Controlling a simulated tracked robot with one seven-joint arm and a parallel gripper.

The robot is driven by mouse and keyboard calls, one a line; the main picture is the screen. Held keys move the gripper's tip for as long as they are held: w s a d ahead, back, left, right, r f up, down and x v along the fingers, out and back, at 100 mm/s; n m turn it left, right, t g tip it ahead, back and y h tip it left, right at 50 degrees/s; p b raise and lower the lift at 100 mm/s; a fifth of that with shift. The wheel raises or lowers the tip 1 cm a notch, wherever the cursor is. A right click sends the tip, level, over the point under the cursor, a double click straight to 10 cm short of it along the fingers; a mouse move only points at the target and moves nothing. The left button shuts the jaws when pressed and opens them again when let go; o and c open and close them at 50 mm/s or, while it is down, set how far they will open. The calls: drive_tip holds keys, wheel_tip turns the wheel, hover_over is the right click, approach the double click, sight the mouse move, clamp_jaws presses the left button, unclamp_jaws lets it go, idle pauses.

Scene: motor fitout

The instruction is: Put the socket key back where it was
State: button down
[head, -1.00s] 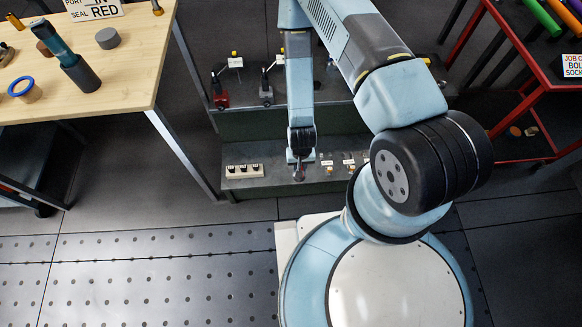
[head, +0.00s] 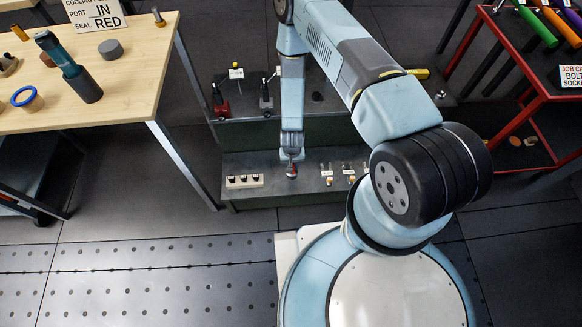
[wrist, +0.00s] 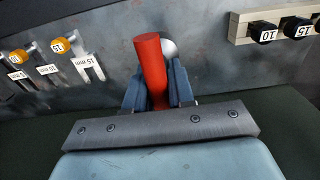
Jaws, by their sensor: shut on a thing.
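A red cylindrical handle (wrist: 150,62), which looks like the socket key's, stands between the fingers of my gripper (wrist: 158,88) in the wrist view. My gripper is shut on it. A pale rounded part (wrist: 169,48) shows just behind the handle. The key's lower end is hidden. In the head view my gripper (head: 291,158) points down over the grey lower shelf (head: 270,196), with a little red (head: 291,171) at its tip. I cannot tell whether the key touches the shelf.
A pale block with black numbered sockets (head: 243,181) sits left of my gripper. Small labelled orange-topped pieces (head: 328,180) stand to its right. Red and dark fixtures (head: 221,105) stand on the upper shelf. A wooden table (head: 125,90) is at left, a red rack (head: 500,72) at right.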

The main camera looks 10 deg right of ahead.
drive_tip(key=shift+w+a+f, duration=0.1)
drive_tip(key=shift+w+f, duration=0.7)
drive_tip(key=shift+f, duration=1.6)
drive_tip(key=c, duration=1)
unclamp_jaws()
drive_tip(key=shift+o, duration=0.2)
wheel_tip(320, 180, up, 12)
drive_tip(key=shift+r, duration=0.1)
